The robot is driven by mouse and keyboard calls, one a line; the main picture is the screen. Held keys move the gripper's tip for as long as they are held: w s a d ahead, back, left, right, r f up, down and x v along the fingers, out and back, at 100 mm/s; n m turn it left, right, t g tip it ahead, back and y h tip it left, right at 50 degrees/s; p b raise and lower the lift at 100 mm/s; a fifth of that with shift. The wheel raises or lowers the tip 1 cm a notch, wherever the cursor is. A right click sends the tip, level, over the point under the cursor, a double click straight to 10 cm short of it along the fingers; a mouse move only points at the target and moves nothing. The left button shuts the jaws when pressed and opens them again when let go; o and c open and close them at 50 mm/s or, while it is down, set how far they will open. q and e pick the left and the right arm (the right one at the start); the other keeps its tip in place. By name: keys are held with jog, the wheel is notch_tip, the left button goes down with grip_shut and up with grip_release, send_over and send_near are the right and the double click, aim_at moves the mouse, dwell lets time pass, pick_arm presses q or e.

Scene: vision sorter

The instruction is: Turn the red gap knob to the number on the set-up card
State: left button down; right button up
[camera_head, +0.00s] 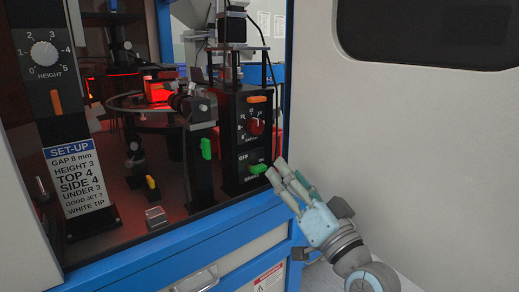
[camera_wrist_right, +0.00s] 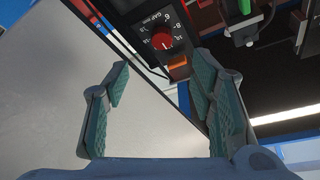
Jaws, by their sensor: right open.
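The red gap knob (camera_head: 256,126) sits on the dark control panel (camera_head: 229,148) inside the machine's opening. In the right wrist view the knob (camera_wrist_right: 162,41) lies beyond the fingertips, with white dial numbers around it. I cannot clearly read which number its mark points to. The set-up card (camera_head: 79,188) at left reads GAP 8 mm at the top. My right gripper (camera_head: 280,174) is open and empty, in front of the panel, lower right of the knob and apart from it. It also shows open in the wrist view (camera_wrist_right: 158,78). My left gripper is not in view.
A green switch (camera_head: 259,169) lies below the knob, close to my right fingertips in the picture. An orange tab (camera_head: 257,99) is above the knob. A height knob (camera_head: 44,54) is at left. The white door (camera_head: 400,130) stands right of the opening.

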send_near(257, 130)
jog(key=b+x, duration=0.1)
jog(key=x, duration=0.7)
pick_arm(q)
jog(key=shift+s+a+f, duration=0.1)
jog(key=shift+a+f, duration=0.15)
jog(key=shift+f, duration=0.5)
pick_arm(e)
jog(key=shift+w+a+r, duration=0.1)
jog(key=shift+w+r, duration=0.1)
jog(key=shift+w, duration=0.05)
jog(key=c, duration=1.1)
jog(key=shift+f+b, duration=0.1)
jog(key=shift+b, duration=0.25)
jog(key=shift+c, duration=0.2)
jog(key=shift+f+n+y+b, duration=0.2)
jog(key=shift+n+y+b, duration=0.2)
jog(key=shift+n+b, duration=0.5)
jog(key=shift+w+r, duration=0.1)
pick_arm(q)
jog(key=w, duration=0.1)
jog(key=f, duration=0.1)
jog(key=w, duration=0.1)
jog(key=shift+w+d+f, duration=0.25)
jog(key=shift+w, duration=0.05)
pick_arm(e)
jog(key=shift+r, duration=0.1)
